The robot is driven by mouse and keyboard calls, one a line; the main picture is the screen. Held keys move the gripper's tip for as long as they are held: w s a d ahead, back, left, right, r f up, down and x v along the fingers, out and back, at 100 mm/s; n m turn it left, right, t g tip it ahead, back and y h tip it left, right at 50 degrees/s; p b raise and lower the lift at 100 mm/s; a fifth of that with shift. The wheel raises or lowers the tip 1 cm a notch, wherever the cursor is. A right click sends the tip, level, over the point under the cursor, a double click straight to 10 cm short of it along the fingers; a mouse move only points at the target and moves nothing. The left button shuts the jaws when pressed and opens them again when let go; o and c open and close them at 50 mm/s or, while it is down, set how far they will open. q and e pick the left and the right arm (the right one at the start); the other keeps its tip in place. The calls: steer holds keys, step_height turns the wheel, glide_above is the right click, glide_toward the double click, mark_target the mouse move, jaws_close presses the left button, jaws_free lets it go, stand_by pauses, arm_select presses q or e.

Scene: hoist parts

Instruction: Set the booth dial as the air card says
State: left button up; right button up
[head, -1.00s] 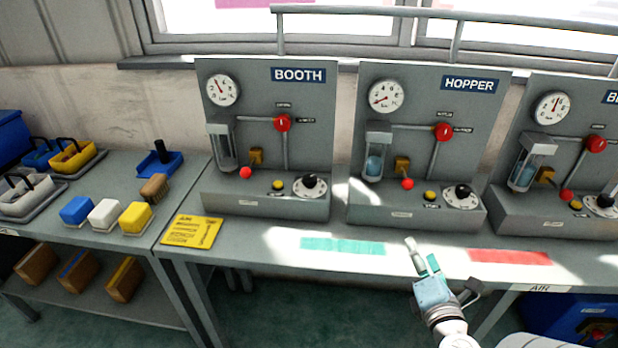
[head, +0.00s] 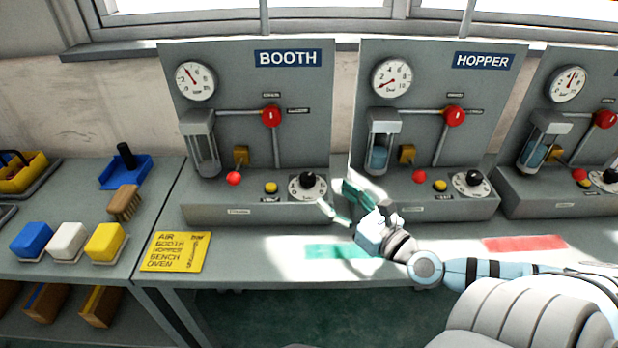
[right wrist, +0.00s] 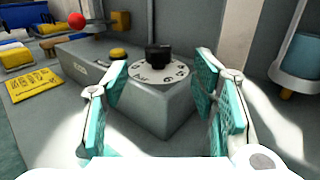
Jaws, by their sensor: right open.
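The booth panel (head: 240,120) stands upright at the left of the row. Its dial (head: 307,185) is a white numbered disc with a black knob, low on the panel's sloped base. The dial also shows in the right wrist view (right wrist: 158,66), ahead and between the fingers. My right gripper (head: 342,202) is open and empty, just right of and in front of the dial, apart from it. The yellow air card (head: 175,252) lies flat at the table's left front; it lists air, booth, hopper, bench and oven, but the values are too small to read. My left gripper is not in view.
The hopper panel (head: 430,130) stands to the right, with another panel beyond. A red ball-ended lever (head: 233,178) and yellow button (head: 271,187) sit left of the dial. Green (head: 325,251) and red strips mark the front.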

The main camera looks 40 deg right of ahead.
mark_target(308, 176)
steer(key=w, duration=0.5)
steer(key=shift+a, duration=0.25)
steer(key=w+p, duration=0.3)
steer(key=w, duration=0.1)
steer(key=shift+w+d+r+p, duration=0.1)
steer(key=shift+w+r+p, duration=0.1)
steer(key=shift+w+p, duration=0.2)
steer(key=shift+w+f, duration=0.1)
steer(key=shift+w, duration=0.1)
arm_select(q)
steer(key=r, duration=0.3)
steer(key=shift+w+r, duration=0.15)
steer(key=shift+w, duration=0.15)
arm_select(e)
steer(key=shift+w+f, duration=0.1)
steer(key=shift+f, duration=0.05)
